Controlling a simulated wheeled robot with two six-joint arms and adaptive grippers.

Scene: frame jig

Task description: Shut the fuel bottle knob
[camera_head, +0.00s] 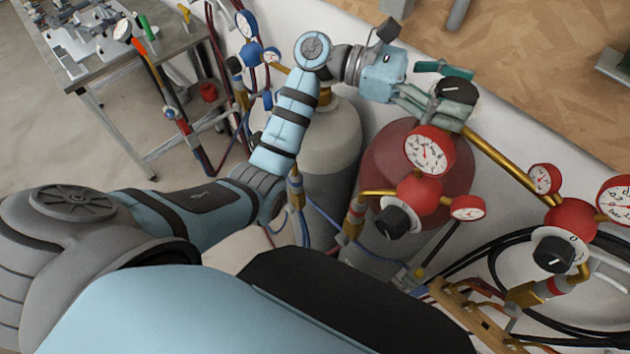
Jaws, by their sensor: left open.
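The fuel bottle (386,160) is a dark red cylinder right of centre, partly hidden by a red regulator in front of it. A black round knob (456,91) shows above the bottle, at the start of a brass pipe. My left gripper (446,88) reaches over from the left, open, with its fingers on either side of the black knob. I cannot tell whether the fingers touch it. My right gripper is not in view.
A red regulator (419,195) with gauges and a black dial stands in front of the bottle. Another red regulator (571,221) is at right. A grey bottle (333,135) stands to the left, under my arm. Hoses run between them. A metal table (165,65) is at the far left.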

